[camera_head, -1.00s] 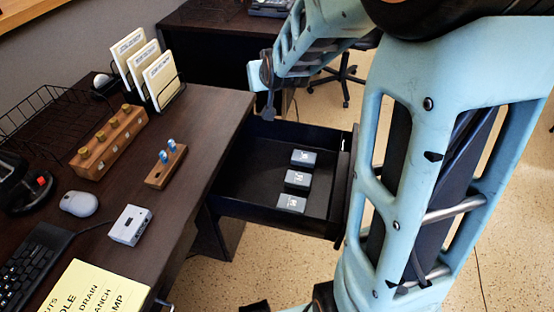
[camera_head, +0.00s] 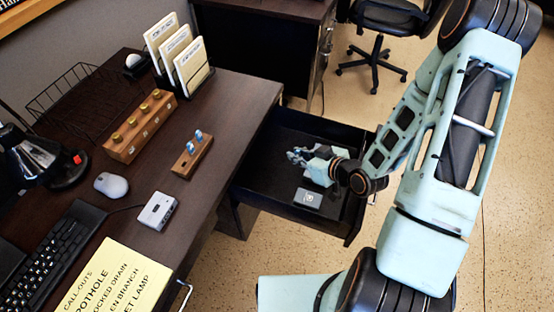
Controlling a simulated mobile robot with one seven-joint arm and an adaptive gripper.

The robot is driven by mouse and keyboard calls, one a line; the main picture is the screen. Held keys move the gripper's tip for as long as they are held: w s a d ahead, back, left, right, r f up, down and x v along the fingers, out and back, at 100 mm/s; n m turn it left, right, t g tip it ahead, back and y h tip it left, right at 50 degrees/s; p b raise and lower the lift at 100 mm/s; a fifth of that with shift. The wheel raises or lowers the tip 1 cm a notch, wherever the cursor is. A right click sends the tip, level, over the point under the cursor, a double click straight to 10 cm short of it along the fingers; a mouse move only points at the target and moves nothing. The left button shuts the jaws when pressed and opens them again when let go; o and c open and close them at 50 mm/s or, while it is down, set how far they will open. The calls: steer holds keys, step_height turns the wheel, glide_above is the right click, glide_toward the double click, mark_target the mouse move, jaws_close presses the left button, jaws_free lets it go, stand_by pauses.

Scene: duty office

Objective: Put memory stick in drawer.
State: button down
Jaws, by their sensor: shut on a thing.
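The desk drawer (camera_head: 268,184) is pulled open at the right side of the desk. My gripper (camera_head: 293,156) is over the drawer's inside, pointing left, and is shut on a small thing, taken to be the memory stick. The stick is too small and too covered by the fingers to make out clearly. I cannot tell whether it touches the drawer floor. Two blue-topped sticks (camera_head: 197,136) stand upright in a small wooden holder (camera_head: 183,168) on the desk.
A grey labelled box (camera_head: 308,198) lies in the drawer; my gripper hides the others. The drawer floor's left part is clear. The desk holds a wooden block with brass knobs (camera_head: 139,126), file rack (camera_head: 190,67), grey device (camera_head: 157,211), mouse (camera_head: 111,185), and keyboard (camera_head: 55,250).

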steer(key=s+a+n+g+y+p, duration=0.1)
steer(key=s+a+n, duration=0.1)
steer(key=s+a, duration=0.45)
steer(key=w+d+f+b, duration=0.1)
steer(key=w+b, duration=0.4)
steer(key=b, duration=1)
steer(key=shift+w+d+f, duration=0.15)
steer(key=shift+d+f, duration=0.1)
steer(key=shift+f, duration=0.5)
steer(key=b, duration=0.3)
steer(key=shift+w+d+f, duration=0.1)
steer(key=shift+w+f, duration=0.05)
steer(key=shift+w, duration=0.05)
steer(key=b, duration=0.3)
glide_above(285, 167)
steer(key=f, duration=0.6)
steer(key=shift+s, duration=0.3)
steer(key=shift+w+f+b, duration=0.15)
steer(key=shift+f+b, duration=0.25)
steer(key=shift+f, duration=0.5)
steer(key=shift+w+f+b, duration=0.15)
steer(key=shift+f+b, duration=0.2)
steer(key=shift+f, duration=0.5)
steer(key=shift+f, duration=0.2)
steer(key=c, duration=2)
jaws_free()
